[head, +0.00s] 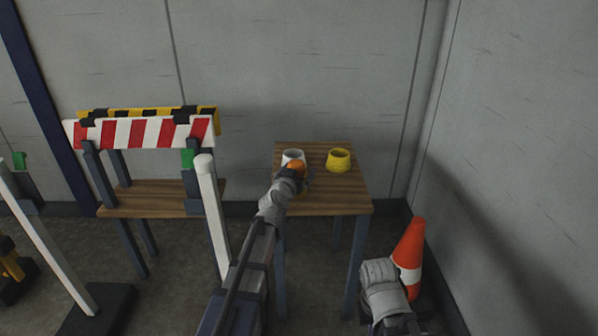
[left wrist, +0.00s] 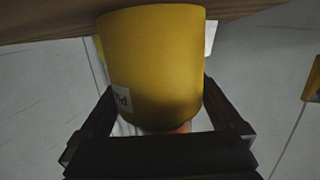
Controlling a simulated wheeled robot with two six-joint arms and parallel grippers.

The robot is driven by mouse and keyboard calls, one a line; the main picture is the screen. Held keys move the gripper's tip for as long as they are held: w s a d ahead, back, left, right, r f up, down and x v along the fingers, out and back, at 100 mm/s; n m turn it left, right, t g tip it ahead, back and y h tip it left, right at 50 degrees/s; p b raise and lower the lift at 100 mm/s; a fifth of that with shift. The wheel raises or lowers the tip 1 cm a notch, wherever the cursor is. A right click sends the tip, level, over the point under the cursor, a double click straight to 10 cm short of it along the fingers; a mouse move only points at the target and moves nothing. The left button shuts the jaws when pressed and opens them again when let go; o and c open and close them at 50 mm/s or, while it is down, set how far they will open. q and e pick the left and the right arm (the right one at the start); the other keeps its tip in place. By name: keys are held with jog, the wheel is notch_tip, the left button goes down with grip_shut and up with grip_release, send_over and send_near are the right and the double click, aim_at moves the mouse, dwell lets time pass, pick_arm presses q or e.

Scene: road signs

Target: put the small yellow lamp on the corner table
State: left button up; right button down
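The small yellow lamp (left wrist: 152,65) fills the left wrist view, a yellow body with a small white label and a bit of orange at its lower edge. In the head view its orange top (head: 297,167) shows at the end of my left arm; my gripper hides most of the body. My left gripper (head: 293,177) has a finger on each side of the lamp, closed on it. The lamp is over or at the left side of the wooden corner table (head: 335,203); I cannot tell whether it touches the top. My right gripper (head: 383,283) is low at right; its fingers are unclear.
An orange cone (head: 409,255) stands beside my right gripper. At left are a red-white barrier (head: 143,132), a wooden shelf (head: 150,198) and white posts (head: 213,215). The table's front right is clear.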

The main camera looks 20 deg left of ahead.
pick_arm(q)
jog(key=shift+s+r, duration=0.15)
jog(key=shift+r, duration=0.1)
jog(key=s, duration=0.4)
jog(key=s+r+p, duration=0.1)
jog(key=s, duration=0.2)
jog(key=s+p, duration=0.1)
jog(key=s, duration=0.3)
jog(key=shift+s+a+r, duration=0.3)
